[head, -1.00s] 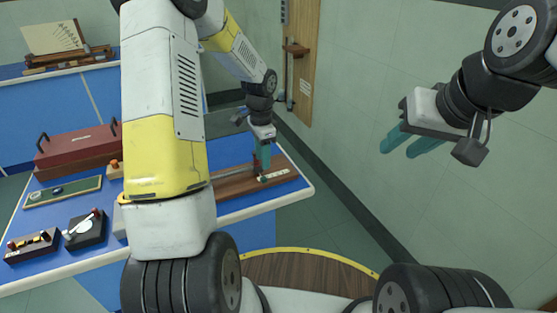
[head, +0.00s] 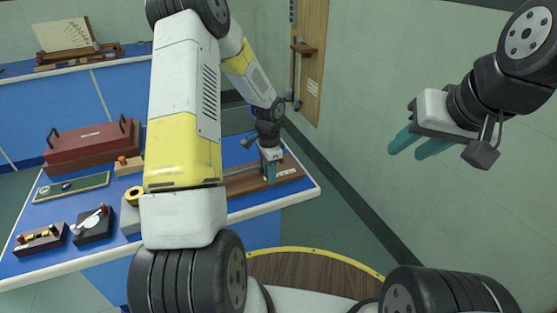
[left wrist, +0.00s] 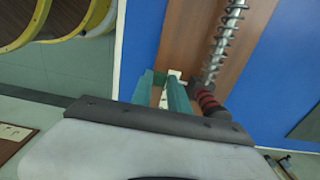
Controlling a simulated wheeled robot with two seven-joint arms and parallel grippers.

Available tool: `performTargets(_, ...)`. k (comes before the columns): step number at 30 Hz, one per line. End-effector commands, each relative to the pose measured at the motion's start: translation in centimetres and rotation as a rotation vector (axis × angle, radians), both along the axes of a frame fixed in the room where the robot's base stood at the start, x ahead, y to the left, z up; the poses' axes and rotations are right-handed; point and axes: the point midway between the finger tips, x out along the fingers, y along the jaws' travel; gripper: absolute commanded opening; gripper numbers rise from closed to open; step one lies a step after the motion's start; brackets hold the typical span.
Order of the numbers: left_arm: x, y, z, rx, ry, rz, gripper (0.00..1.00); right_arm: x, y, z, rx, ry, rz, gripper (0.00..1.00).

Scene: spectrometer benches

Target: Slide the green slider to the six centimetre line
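My left gripper (head: 270,178) is low over the wooden board (head: 238,188) near its right end. It also shows in the left wrist view (left wrist: 161,92), where its two teal fingers stand a small gap apart. A white piece, apparently the scale, shows between and beyond them. A white scale strip (head: 287,172) lies on the board just right of the fingers in the head view. I cannot make out the green slider; the fingers may hide it. My right gripper (head: 420,145) is raised at the right, empty, its fingers apart.
In the wrist view a metal spring (left wrist: 218,45) with a dark red ringed end (left wrist: 209,101) runs beside the fingers. A red box (head: 92,147), a green board (head: 70,187) and small devices stand on the blue table (head: 110,255) at the left.

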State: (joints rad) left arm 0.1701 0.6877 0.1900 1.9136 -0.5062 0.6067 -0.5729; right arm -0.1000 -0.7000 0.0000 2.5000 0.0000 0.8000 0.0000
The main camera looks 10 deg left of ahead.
Motion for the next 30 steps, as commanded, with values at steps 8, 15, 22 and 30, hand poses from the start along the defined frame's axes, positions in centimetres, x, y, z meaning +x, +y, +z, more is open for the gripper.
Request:
performTargets(8,0.01,0.01,0.03,0.000,0.000,0.000,0.00,0.00,0.00,0.00,0.000,0.000,0.000,0.36)
performTargets(15,0.02,0.01,0.05,0.001,-0.001,0.000,0.00,0.00,0.00,0.00,0.000,0.000,0.000,0.36)
performTargets(22,0.02,0.02,0.06,0.001,-0.001,0.000,0.00,0.00,0.00,0.00,0.000,0.000,0.000,0.36)
performTargets(30,0.04,0.03,0.07,0.001,-0.001,0.001,0.00,0.00,0.00,0.00,0.000,0.000,0.000,0.36)
